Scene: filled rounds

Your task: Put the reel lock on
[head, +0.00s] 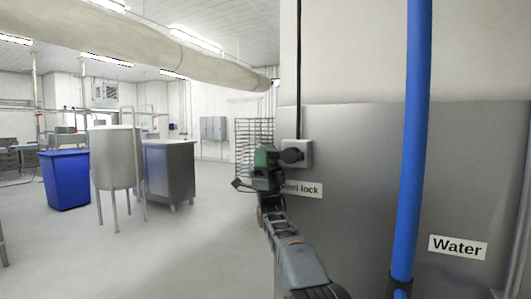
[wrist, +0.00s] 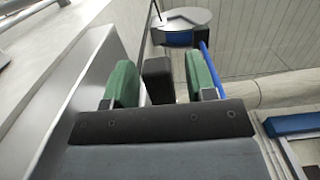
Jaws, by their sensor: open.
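The reel lock is a light grey box (head: 304,147) with a black knob (head: 291,155) on the metal wall panel, above a label (head: 301,190) partly hidden by my arm that shows "eel lock". My gripper (head: 267,157), with green fingers, is at the knob's left side in the head view. In the wrist view my gripper (wrist: 161,82) is open, and the dark knob (wrist: 158,80) shows between the fingers. It is nearer the left finger, with a wider gap on the right. I cannot tell whether either finger touches it.
A thick blue pipe (head: 413,140) runs down the wall at right, beside a "Water" sign (head: 458,247). A round reel (wrist: 187,20) shows in the wrist view. A steel tub (head: 116,158), a blue bin (head: 66,180) and a cabinet (head: 169,172) stand left, with open floor around.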

